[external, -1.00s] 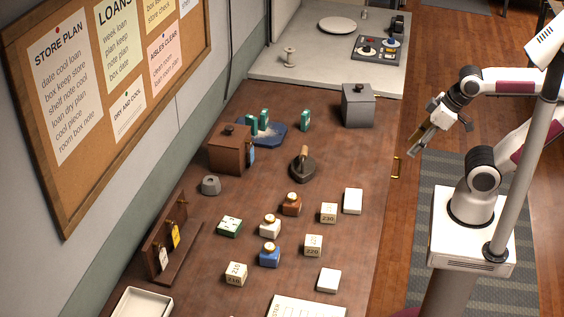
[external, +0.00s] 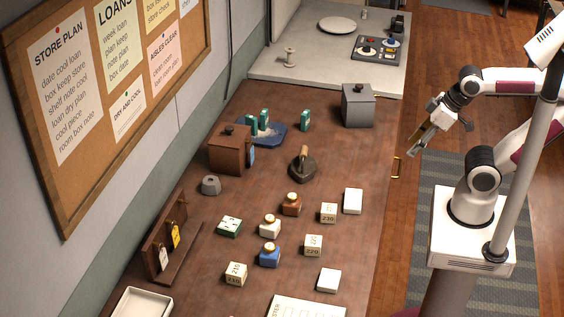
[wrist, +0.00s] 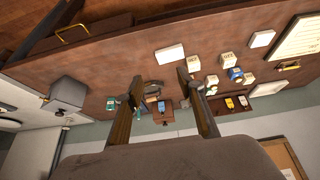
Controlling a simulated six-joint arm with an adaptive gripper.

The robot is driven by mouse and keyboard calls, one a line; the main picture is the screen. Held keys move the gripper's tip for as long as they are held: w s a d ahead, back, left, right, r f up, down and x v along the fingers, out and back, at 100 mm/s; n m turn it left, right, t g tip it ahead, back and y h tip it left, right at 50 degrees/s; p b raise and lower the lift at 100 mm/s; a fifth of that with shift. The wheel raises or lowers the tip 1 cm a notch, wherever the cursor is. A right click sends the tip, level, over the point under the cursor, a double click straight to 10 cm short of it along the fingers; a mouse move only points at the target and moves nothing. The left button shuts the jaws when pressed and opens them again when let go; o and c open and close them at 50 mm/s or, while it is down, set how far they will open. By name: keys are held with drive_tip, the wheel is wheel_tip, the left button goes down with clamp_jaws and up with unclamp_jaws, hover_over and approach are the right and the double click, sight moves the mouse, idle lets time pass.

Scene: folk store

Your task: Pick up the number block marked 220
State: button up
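The number block marked 220 (external: 313,245) is a cream cube standing upright on the brown counter. A block marked 230 (external: 328,212) stands behind it, and a block marked 210 (external: 236,273) stands to its left and nearer the camera. My gripper (external: 416,146) hangs beyond the counter's right edge, well away from the blocks. In the wrist view my gripper (wrist: 156,86) has its two fingers spread with nothing held between them. The cream blocks show small beyond the right finger there; the one that seems to be 220 (wrist: 226,60) is partly legible.
White pads lie behind (external: 353,201) and in front (external: 329,280). A dark iron-like tool (external: 302,169) stands farther back. Counter right of the block is clear.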

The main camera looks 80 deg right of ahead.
drive_tip(key=shift+o, duration=0.4)
drive_tip(key=o, duration=0.3)
